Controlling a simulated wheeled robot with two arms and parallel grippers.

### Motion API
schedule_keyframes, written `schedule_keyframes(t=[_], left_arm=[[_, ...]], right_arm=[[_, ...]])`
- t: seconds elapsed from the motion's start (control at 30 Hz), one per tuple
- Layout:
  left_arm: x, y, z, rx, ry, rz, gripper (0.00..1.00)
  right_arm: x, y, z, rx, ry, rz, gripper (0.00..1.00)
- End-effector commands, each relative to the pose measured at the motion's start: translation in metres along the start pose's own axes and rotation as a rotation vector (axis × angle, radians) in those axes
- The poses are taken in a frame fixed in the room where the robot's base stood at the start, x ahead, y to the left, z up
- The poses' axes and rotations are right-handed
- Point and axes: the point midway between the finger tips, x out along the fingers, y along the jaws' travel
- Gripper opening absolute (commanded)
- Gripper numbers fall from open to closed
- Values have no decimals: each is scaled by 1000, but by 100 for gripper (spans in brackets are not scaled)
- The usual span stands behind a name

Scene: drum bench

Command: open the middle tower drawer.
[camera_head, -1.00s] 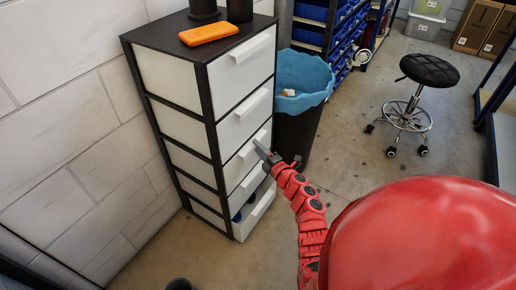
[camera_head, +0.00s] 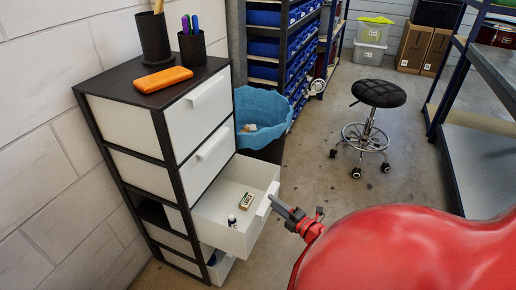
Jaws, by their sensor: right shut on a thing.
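The drawer tower (camera_head: 152,130) has a black frame and white drawers, and stands against the wall on the left. Its middle drawer (camera_head: 207,215) is pulled well out. Inside it lie a small box (camera_head: 246,201) and a small dark-and-white cylinder (camera_head: 232,221). My right gripper (camera_head: 273,202) is at this drawer's front and shut on its handle (camera_head: 263,207). The fingertips are small in the picture, and my red body covers most of the arm. My left gripper is out of view.
A lower drawer (camera_head: 222,268) is also partly out below. An orange case (camera_head: 162,79) and two dark cups (camera_head: 192,48) stand on top of the tower. A bin with a blue liner (camera_head: 262,108) stands behind the open drawer. A stool (camera_head: 378,94) stands on clear floor.

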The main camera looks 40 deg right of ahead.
Motion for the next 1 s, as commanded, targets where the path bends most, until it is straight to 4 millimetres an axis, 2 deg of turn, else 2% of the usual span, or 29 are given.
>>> schedule_keyframes(t=[0.03, 0.1, 0.3, 0.77, 0.8, 0.9, 1.0], left_arm=[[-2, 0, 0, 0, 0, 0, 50], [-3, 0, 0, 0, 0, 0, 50], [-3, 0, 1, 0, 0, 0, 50], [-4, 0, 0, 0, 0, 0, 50], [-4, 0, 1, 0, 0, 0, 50], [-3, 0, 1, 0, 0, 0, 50], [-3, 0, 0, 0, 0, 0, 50]], right_arm=[[-10, -7, 2, -2, 0, -13, 0], [-18, -7, 6, -1, 1, -12, 0], [-33, -7, 12, -1, 0, -13, 0], [-37, -6, 13, 0, 1, -11, 0], [-37, -6, 13, 0, 1, -11, 36], [-37, -5, 13, 0, 1, -9, 54], [-36, -4, 14, 0, 1, -7, 55]])
